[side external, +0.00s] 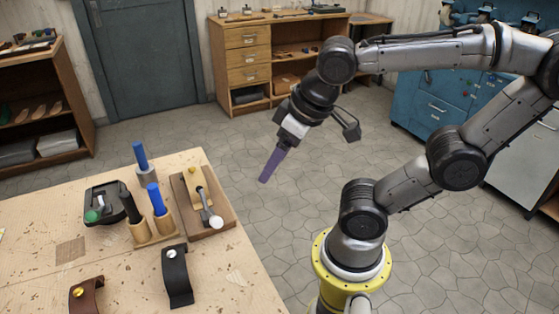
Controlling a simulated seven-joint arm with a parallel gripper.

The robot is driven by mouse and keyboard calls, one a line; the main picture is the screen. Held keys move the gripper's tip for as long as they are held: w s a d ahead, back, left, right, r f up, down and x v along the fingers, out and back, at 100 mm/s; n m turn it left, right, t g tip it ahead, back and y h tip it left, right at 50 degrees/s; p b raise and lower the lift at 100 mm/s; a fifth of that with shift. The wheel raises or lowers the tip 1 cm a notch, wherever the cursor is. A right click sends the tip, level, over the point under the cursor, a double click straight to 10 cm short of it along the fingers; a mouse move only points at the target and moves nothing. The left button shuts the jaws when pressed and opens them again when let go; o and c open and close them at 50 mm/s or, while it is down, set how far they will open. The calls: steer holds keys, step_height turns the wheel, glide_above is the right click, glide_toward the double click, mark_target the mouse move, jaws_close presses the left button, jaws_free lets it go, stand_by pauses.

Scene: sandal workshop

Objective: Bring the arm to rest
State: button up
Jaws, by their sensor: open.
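My gripper (274,163) is at the end of my raised arm, with its purple fingers pointing down and slightly left. It hangs to the right of the workbench's right edge, over the tiled floor. It holds nothing that I can see. From this angle the two fingers overlap, so the gap between them does not show. The fingers touch nothing in view.
The wooden workbench (217,285) holds blue-handled tools (155,199), a wooden board with a metal tool (208,207), a black tray (106,203), a dark strap (177,275) and a brown strap (86,294). Blue cabinets (433,103) stand behind my arm. Open floor surrounds the gripper.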

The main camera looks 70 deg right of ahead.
steer(key=shift+s+a+f+n+t, duration=0.15)
steer(key=shift+s+n+t, duration=0.15)
steer(key=shift+s+n, duration=0.15)
